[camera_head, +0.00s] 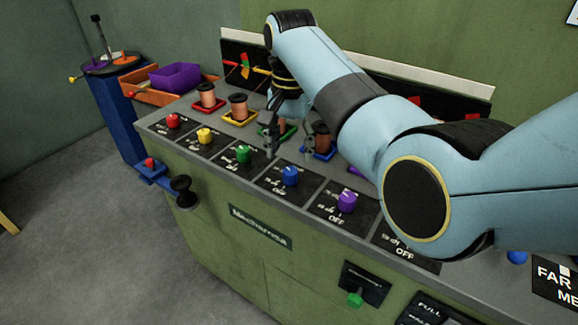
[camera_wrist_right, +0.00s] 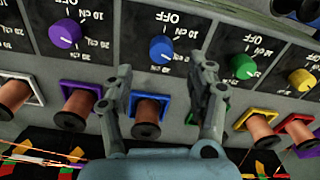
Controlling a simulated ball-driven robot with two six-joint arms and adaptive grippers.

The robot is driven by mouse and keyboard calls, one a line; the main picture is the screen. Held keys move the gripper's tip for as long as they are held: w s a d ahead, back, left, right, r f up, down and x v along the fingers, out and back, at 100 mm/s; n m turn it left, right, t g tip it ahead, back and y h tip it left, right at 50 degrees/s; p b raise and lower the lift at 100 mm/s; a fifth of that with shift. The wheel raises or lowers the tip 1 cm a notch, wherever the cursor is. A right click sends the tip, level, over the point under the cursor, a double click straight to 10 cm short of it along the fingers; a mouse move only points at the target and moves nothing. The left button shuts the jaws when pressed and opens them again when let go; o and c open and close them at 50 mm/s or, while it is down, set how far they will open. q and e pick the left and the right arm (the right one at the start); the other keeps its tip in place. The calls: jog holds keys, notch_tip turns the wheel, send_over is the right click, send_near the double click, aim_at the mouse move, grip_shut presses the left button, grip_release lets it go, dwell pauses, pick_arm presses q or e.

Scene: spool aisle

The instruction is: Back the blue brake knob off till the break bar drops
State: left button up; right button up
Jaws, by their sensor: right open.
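The blue brake knob (camera_head: 290,176) stands on a black dial plate on the sloped bench top, between the green and purple knobs. In the right wrist view the blue knob (camera_wrist_right: 161,50) sits just beyond my fingertips, with OFF printed above it and cN marks beside it. My right gripper (camera_head: 290,150) is open, its fingers apart, behind the knob in the head view. In the wrist view the open gripper (camera_wrist_right: 164,76) has one finger towards each side of the knob, apart from it. I cannot make out the blue line's break bar. My left gripper is not in view.
A copper spool in a blue tray (camera_wrist_right: 148,108) lies between my fingers. The green knob (camera_head: 243,154) and purple knob (camera_head: 347,201) flank the blue one. Other spools stand in coloured trays behind. A black panel (camera_head: 235,52) backs the bench; my right arm covers its middle.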

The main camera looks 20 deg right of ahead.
aim_at(290, 171)
jog(key=f, duration=0.4)
jog(key=shift+w, duration=0.25)
notch_tip(290, 171, down, 3)
jog(key=shift+r+b, duration=0.15)
jog(key=shift+b, duration=0.15)
jog(key=shift+c, duration=1.6)
jog(key=c, duration=0.8)
jog(key=shift+r, duration=0.1)
jog(key=n+p, duration=0.2)
jog(key=shift+s+r+n, duration=0.1)
jog(key=shift+n, duration=0.2)
jog(key=n+p, duration=0.2)
jog(key=shift+n, duration=0.4)
jog(key=n+p, duration=0.1)
jog(key=n, duration=0.3)
jog(key=shift+p, duration=0.4)
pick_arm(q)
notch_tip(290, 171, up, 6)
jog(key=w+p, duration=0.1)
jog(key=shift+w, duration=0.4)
pick_arm(e)
jog(key=shift+n, duration=2.4)
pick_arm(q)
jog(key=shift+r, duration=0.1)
pick_arm(e)
jog(key=shift+f, duration=0.2)
